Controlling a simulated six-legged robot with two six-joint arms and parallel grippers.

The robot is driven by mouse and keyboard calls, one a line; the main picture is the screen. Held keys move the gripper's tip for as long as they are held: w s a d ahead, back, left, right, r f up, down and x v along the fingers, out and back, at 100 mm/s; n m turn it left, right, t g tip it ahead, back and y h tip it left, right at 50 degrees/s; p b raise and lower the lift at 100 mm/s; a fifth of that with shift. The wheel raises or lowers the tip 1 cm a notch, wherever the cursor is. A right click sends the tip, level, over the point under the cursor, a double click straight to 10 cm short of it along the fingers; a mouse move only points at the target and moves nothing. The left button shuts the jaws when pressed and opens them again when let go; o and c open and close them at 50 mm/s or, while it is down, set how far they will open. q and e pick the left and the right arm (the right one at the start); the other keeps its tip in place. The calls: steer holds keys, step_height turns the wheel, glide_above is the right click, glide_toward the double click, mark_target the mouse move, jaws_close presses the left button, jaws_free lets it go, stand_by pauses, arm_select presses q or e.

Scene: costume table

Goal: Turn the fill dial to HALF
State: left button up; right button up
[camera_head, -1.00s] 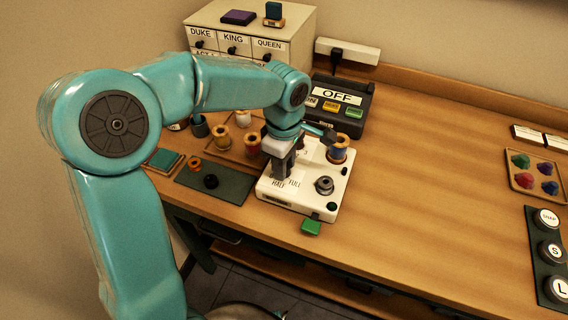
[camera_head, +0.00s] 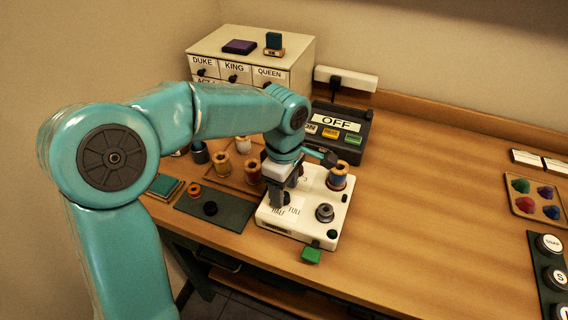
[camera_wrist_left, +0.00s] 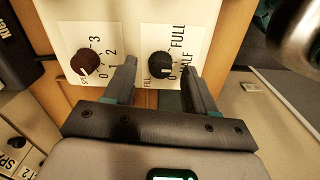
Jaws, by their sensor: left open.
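The black fill dial (camera_wrist_left: 161,65) is on the white panel of the machine (camera_head: 333,212). FULL, HALF, 0 and FILL are printed around it. A light mark on its lower edge seems to face the 0. My left gripper (camera_wrist_left: 159,72) is open, with one finger on each side of the dial in the wrist view; I cannot tell whether they touch it. In the head view my left gripper (camera_head: 284,197) is over the machine's front left part and hides the dial. My right gripper is not in view.
A dark red dial (camera_wrist_left: 85,62) numbered 0 to 3 sits beside the fill dial. A spool (camera_head: 337,178) and a grey knob (camera_head: 324,212) are on the machine. A control box reading OFF (camera_head: 338,122) stands behind.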

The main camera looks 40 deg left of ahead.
arm_select(q)
step_height(320, 180, up, 15)
steer(key=p, duration=0.1)
steer(key=shift+r+p, duration=0.15)
steer(key=shift+p, duration=0.15)
steer(key=shift+r, duration=0.1)
